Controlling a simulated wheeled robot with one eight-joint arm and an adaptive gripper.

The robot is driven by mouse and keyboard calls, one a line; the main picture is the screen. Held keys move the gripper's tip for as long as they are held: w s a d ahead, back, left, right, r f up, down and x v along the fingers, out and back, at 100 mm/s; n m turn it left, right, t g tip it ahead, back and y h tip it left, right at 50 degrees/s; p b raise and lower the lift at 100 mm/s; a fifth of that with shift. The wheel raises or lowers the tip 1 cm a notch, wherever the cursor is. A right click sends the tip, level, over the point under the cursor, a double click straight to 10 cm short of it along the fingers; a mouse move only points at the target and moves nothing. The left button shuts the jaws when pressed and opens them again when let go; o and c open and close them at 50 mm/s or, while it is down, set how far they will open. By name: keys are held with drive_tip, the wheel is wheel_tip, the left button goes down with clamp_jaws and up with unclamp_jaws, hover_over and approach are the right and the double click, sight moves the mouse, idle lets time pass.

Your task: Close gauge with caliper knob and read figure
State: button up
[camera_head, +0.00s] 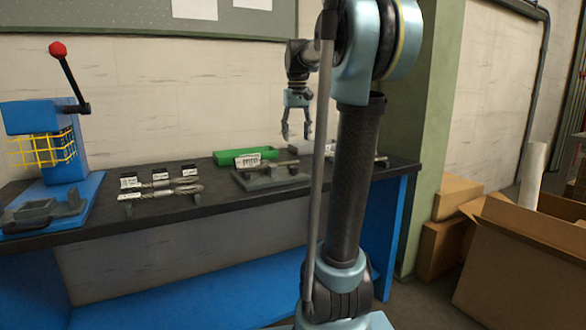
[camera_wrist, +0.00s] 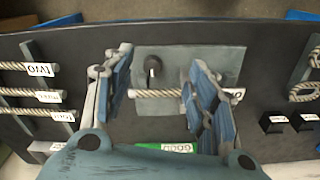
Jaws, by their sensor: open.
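The gauge (camera_head: 272,180) is a low grey block on the dark bench, with a white label plate (camera_head: 247,160) on its top. My gripper (camera_head: 296,136) is open and empty, raised above the bench's back. In the wrist view its blue fingers (camera_wrist: 160,85) are spread, with the knob showing between them.
A green tray (camera_head: 215,156) lies behind the gauge. A blue press (camera_head: 55,130) stands at the bench's left end.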

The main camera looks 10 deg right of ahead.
wheel_tip(320, 180, up, 3)
hover_over(294, 167)
wheel_tip(294, 167, down, 17)
drive_tip(key=shift+w+r, duration=0.1)
drive_tip(key=shift+w, duration=0.05)
idle(0.5)
drive_tip(key=c, duration=1)
